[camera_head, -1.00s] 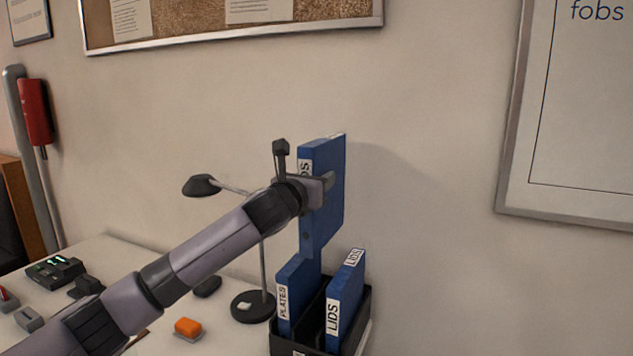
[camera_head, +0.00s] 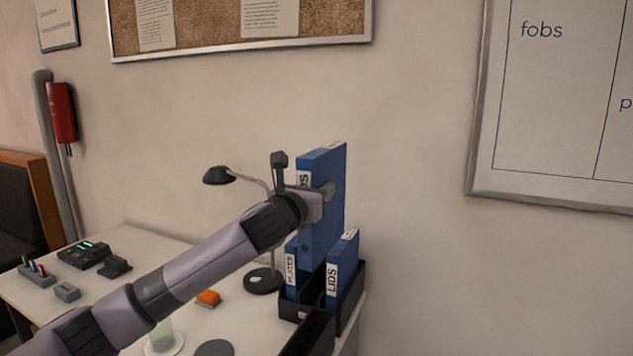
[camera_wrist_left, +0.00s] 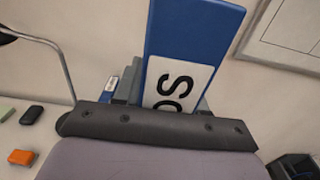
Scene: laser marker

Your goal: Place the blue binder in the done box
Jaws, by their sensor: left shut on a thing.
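My left gripper (camera_head: 318,203) is shut on a blue binder (camera_head: 325,170), held upright by its upper part. Its white spine label ends in "DS"; the rest is hidden by the gripper. The binder also fills the top of the left wrist view (camera_wrist_left: 190,35). It stands above and behind a black box (camera_head: 347,305) with two blue binders, labelled PLATES (camera_head: 291,270) and LIDS (camera_head: 341,270). Its lower end shows between them; I cannot tell whether it is inside the box. A second black box (camera_head: 318,335) lies nearer, partly cut off. No label reading done is visible. My right gripper is out of view.
A desk lamp (camera_head: 262,280) stands close left of the box. An orange block (camera_head: 208,298), a dark round disc (camera_head: 214,348) and a glass on a coaster (camera_head: 162,340) lie on the white table (camera_head: 150,245). The wall is close behind.

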